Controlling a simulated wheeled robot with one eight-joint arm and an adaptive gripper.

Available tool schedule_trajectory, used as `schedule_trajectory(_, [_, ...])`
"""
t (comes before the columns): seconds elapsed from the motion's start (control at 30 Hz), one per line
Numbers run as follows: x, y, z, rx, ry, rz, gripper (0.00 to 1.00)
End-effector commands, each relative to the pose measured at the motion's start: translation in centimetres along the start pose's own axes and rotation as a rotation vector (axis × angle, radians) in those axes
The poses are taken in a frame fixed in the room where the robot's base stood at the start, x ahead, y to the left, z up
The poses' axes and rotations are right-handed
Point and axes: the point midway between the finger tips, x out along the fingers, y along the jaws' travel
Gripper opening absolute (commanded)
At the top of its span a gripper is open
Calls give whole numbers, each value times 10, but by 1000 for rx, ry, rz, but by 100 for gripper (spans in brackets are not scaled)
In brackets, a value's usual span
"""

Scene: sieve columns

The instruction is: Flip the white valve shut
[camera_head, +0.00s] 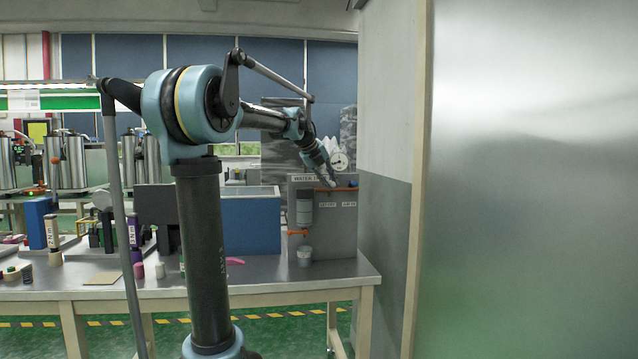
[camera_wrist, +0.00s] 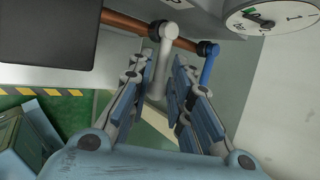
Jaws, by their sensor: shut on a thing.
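The white valve (camera_wrist: 168,38) sits on a copper pipe (camera_wrist: 128,22) in the wrist view. Its white handle points down the picture, between my gripper's fingers (camera_wrist: 160,78). My gripper is shut on this handle. In the head view my gripper (camera_head: 323,172) reaches down to the pipe at the water panel (camera_head: 340,222), where the valve is small and partly hidden by the fingers. A blue valve (camera_wrist: 209,62) stands on the same pipe, just right of my right finger.
A round gauge (camera_wrist: 270,14) is close at the upper right. A grey cylinder (camera_head: 304,212), an orange tap (camera_head: 298,232) and a small cup (camera_head: 304,257) are below the pipe. A blue bin (camera_head: 250,222) stands left on the metal table (camera_head: 250,282). A wall (camera_head: 385,150) closes the right side.

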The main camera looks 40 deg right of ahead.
Motion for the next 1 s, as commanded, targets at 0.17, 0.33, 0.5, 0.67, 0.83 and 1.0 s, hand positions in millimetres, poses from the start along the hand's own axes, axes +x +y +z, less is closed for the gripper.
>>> schedule_trajectory(0.17, [0,-2,0,9,4,-3,0])
schedule_trajectory(0.33, [0,-1,0,9,4,-2,0])
schedule_trajectory(0.5, [0,-1,0,9,3,-1,32])
schedule_trajectory(0.67, [1,-2,0,9,5,-1,39])
schedule_trajectory(0.83, [1,-2,-1,10,6,-2,39])
schedule_trajectory(1.0, [-8,-2,-1,8,5,-2,39])
